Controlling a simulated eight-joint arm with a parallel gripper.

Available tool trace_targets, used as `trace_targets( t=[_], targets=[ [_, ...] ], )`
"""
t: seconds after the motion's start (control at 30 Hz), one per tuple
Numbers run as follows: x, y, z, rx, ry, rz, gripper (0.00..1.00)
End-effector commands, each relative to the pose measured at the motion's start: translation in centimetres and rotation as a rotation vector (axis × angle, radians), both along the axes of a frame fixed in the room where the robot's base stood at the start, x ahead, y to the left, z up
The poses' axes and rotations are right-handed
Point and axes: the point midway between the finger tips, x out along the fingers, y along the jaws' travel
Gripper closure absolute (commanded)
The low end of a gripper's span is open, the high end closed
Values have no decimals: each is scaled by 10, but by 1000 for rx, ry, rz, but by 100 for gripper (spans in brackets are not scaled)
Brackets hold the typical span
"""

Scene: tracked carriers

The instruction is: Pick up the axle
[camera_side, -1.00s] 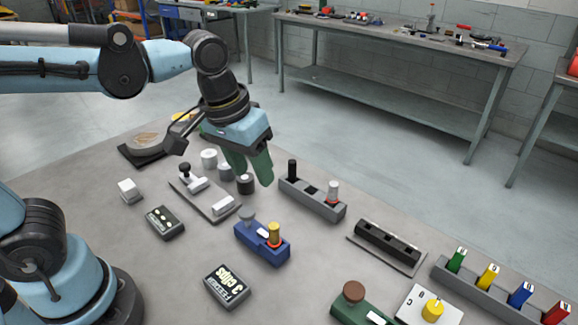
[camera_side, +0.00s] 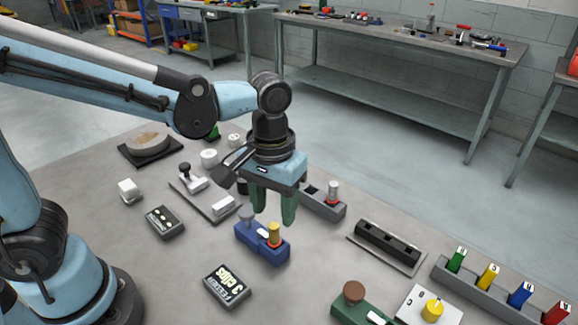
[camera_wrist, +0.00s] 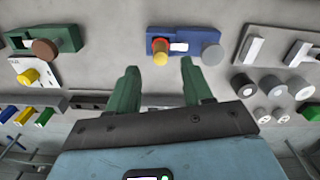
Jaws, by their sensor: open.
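No part is plainly marked as the axle. A yellow-topped peg with a red ring (camera_side: 274,234) stands upright in a blue block (camera_side: 262,252); the peg also shows in the wrist view (camera_wrist: 160,52). My gripper (camera_side: 273,213) is open and empty, pointing down above and slightly behind the blue block. In the wrist view its green fingers (camera_wrist: 159,66) are spread, with the yellow-topped peg beyond the gap between them. My gripper hides part of the grey rack.
A black slotted block (camera_side: 388,246) and a holder with coloured tabs (camera_side: 500,287) lie to the right. A dark box (camera_side: 227,287) sits in front, a green block (camera_side: 362,308) front right. Several small cylinders and a round disc (camera_side: 148,143) are behind left.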

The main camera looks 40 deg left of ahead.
Motion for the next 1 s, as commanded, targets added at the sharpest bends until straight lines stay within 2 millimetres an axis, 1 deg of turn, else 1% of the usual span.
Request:
trace_targets(
  t=[0.17,0.4,0.53,0.67,0.9,0.97,1.0],
  targets=[
    [0,0,-8,0,0,0,50],
    [-2,0,-36,0,0,0,50],
    [-2,0,-48,0,-1,0,50],
    [-2,1,-54,0,-1,0,50],
    [-2,1,-54,0,-1,0,50],
    [-2,1,-54,0,-1,0,59],
    [-2,1,-54,0,-1,0,65]
  ],
)
